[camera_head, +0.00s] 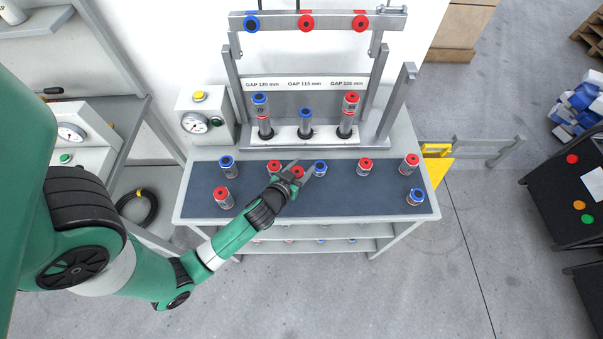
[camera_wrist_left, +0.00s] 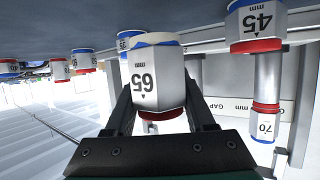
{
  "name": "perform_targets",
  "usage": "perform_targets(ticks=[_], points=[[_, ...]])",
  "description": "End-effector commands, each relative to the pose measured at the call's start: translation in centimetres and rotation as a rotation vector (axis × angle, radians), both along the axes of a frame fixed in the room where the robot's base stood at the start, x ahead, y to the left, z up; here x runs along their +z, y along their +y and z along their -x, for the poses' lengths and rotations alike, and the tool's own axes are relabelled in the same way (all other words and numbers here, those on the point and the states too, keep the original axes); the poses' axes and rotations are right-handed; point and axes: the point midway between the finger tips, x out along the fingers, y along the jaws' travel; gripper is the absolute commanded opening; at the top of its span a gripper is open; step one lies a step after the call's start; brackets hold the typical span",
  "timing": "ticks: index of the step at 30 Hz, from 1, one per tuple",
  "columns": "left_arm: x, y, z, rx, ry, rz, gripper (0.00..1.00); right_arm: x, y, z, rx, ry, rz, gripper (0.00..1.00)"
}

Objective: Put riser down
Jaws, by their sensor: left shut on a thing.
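My left gripper (camera_head: 292,178) is over the middle of the dark blue mat (camera_head: 340,200) on the workbench. It is shut on a riser with a red top ring (camera_head: 297,172). In the left wrist view this riser is a silver-white body marked 65 (camera_wrist_left: 157,78), upside down in the picture, between the two fingers. It looks upright, with its base close to the mat; I cannot tell whether it touches. A red-ringed riser (camera_head: 273,167) stands just left of it and a blue-ringed riser (camera_head: 320,168) just right. My right gripper is not in view.
Other risers stand on the mat, including a blue-ringed one (camera_head: 228,166) and red-ringed ones (camera_head: 223,198) and (camera_head: 364,168). Behind stands the test frame (camera_head: 310,105) with three riser columns in its gaps. The front middle-right of the mat is clear.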

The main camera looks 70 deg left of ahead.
Motion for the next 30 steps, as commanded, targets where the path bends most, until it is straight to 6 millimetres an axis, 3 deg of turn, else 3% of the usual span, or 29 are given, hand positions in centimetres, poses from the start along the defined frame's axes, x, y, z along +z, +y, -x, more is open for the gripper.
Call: perform_targets(ticks=[1,3,14,15,19,20,30], points=[[-1.5,-0.1,0.0,-0.002,0.002,0.0,0.0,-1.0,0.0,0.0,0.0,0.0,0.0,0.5],[-2.6,-0.1,0.0,-0.002,0.002,0.0,0.0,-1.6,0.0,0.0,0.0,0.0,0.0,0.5],[-3.0,-0.1,0.0,-0.002,-0.001,0.001,0.0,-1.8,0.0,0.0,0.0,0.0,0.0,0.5],[-3.1,-0.1,0.1,-0.001,0.0,0.001,0.56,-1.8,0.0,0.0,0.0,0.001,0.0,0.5],[-2.9,-0.1,0.1,-0.001,0.0,0.001,0.8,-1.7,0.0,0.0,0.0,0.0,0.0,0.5],[-3.0,-0.1,0.1,-0.001,0.0,0.001,0.85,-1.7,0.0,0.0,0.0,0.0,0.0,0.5],[-2.5,-0.1,0.1,-0.001,0.0,0.001,0.85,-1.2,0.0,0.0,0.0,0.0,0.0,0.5]])
